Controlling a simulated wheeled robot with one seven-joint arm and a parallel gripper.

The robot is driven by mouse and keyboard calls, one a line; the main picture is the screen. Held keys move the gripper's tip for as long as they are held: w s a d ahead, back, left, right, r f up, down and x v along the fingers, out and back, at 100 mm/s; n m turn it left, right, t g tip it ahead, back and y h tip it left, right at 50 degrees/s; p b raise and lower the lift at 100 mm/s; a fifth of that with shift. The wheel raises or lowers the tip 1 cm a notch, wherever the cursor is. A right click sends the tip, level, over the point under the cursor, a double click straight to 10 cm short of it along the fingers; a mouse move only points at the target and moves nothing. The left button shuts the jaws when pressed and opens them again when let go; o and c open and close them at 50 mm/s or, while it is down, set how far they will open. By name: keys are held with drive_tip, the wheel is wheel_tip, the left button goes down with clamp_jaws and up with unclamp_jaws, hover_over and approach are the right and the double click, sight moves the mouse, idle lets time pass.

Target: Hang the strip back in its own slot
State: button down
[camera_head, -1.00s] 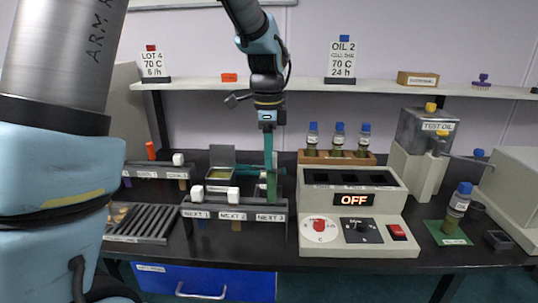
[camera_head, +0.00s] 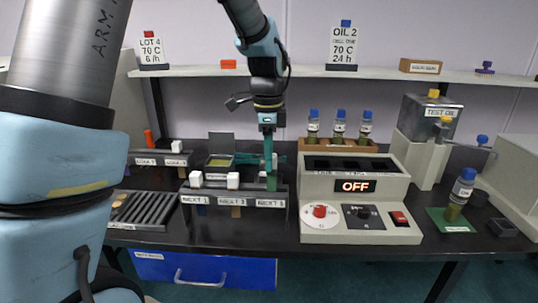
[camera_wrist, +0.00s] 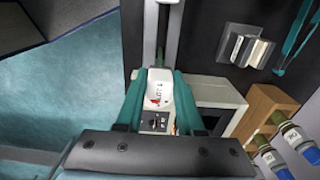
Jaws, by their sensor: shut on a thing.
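My gripper (camera_head: 269,160) is shut on the white tab (camera_head: 274,161) of a strip. The strip's green body (camera_head: 271,182) hangs upright below the fingers, at the slot labelled NEXT 3 (camera_head: 270,203) on the grey rack (camera_head: 215,203). Its lower end is hidden by the rack front; I cannot tell whether the tab touches the rack. Two other white tabs sit on the rack, at NEXT 1 (camera_head: 196,179) and NEXT 2 (camera_head: 233,181), with strips hanging below. In the wrist view, the teal fingers (camera_wrist: 158,85) stand either side of a white area; its print is hard to read.
Right of the rack stands a bath (camera_head: 355,200) whose display reads OFF. Behind it is a wooden holder (camera_head: 340,145) with blue-capped bottles. A second rack (camera_head: 160,158) is at the back left, and an open-lidded tray (camera_head: 220,160) lies behind the slots. A ridged tray (camera_head: 143,210) is left.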

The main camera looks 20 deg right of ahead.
sight(269, 176)
drive_tip(key=shift+f+b, duration=1.65)
drive_tip(key=shift+f, duration=1.35)
drive_tip(key=shift+c, duration=2.2)
unclamp_jaws()
drive_tip(key=shift+r, duration=0.1)
wheel_tip(269, 176, up, 6)
drive_tip(key=p, duration=0.5)
drive_tip(key=s+a+f+n, duration=0.1)
drive_tip(key=s+a+n, duration=0.1)
drive_tip(key=a+n, duration=0.9)
drive_tip(key=s+a+n+t, duration=0.1)
drive_tip(key=s+a+n, duration=0.1)
drive_tip(key=a+n, duration=0.9)
drive_tip(key=a, duration=0.7)
drive_tip(key=shift+s+a+f+t, duration=0.15)
drive_tip(key=shift+a+f+t, duration=0.15)
drive_tip(key=shift+a+f, duration=0.05)
